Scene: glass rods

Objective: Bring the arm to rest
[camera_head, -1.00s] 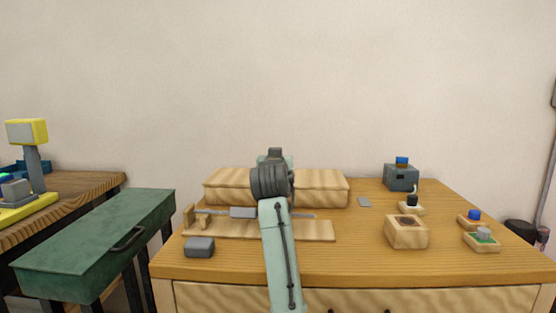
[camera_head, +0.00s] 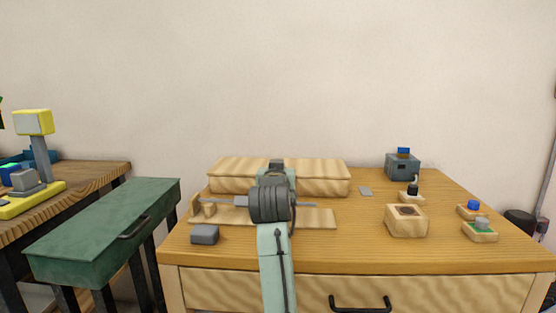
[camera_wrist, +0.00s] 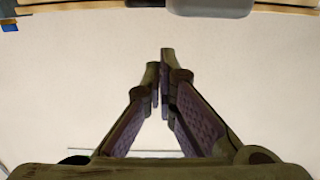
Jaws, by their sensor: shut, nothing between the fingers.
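My arm (camera_head: 274,262) rises in front of the wooden workbench (camera_head: 350,254), its dark wrist joint over the bench top. My gripper is hidden behind the arm in the head view. In the wrist view my gripper (camera_wrist: 160,75) shows with its two fingers drawn together at the tips and nothing between them. Behind the tips is only a pale, plain surface, with a wooden edge and a grey rounded shape along the top of the picture.
A wooden jig with a grey slide (camera_head: 230,202) and a long wooden box (camera_head: 320,181) lie around my arm. A grey block (camera_head: 205,234) sits front left. Wooden holders (camera_head: 406,222) and a grey-blue box (camera_head: 402,168) stand right. A green cabinet (camera_head: 100,228) is left.

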